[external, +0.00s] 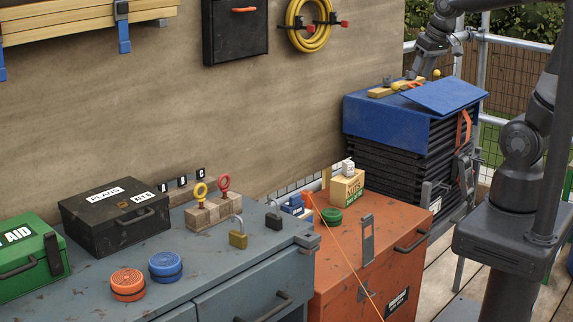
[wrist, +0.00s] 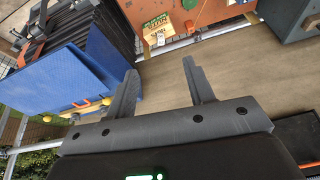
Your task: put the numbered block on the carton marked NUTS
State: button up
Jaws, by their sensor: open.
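The carton marked NUTS (external: 346,189) is a small tan box with a green band, standing on the orange chest. A small pale block (external: 347,168), which looks like the numbered block, sits on top of it; its number is too small to read. In the wrist view the carton (wrist: 158,22) is at the top, with the pale block (wrist: 161,39) at its lower edge. My gripper (wrist: 161,68) is open with nothing between its fingers. In the external view my gripper (external: 414,70) is at the upper right, above the blue-covered stack, apart from carton and block.
The orange chest (external: 385,225) also bears a green round tin (external: 331,216) and a blue item (external: 296,205). An orange cord (external: 345,258) runs over its front. The blue-covered stack (external: 385,122) holds a wooden strip with yellow knobs. The grey bench (external: 205,262) carries boxes, padlocks and tins.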

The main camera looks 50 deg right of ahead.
jog(key=s+n+t, duration=0.1)
jog(key=s, duration=0.7)
jog(key=shift+s+a, duration=0.25)
jog(key=shift+s, duration=0.1)
